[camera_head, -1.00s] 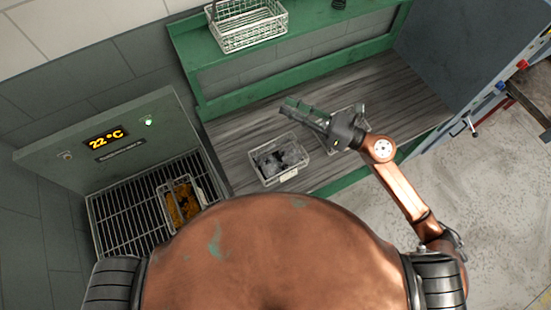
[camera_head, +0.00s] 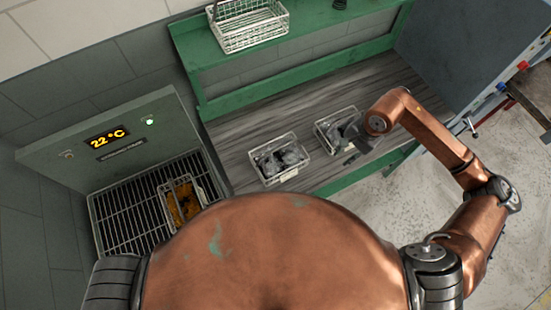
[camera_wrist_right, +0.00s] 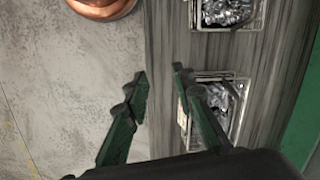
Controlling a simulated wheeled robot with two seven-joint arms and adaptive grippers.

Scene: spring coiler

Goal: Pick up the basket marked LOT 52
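Two small wire baskets of grey metal parts stand on the wood-grain bench: a left basket (camera_head: 279,176) and a right basket (camera_head: 322,130). A third basket (camera_head: 188,184) with orange-brown contents sits on the grate at the left. I cannot read LOT 52 on any of them. My right gripper (camera_head: 352,150) is at the front right side of the right basket and partly covers it. In the right wrist view the gripper (camera_wrist_right: 160,73) is open and empty, with one finger overlapping the near basket (camera_wrist_right: 238,84) and the other over the floor side. My left gripper is out of view.
A larger white wire basket (camera_head: 250,42) stands on the green shelf (camera_head: 190,45) behind the bench. A grey panel with a 22 °C display (camera_head: 107,136) rises behind the grate (camera_head: 118,211). Open concrete floor lies at the right.

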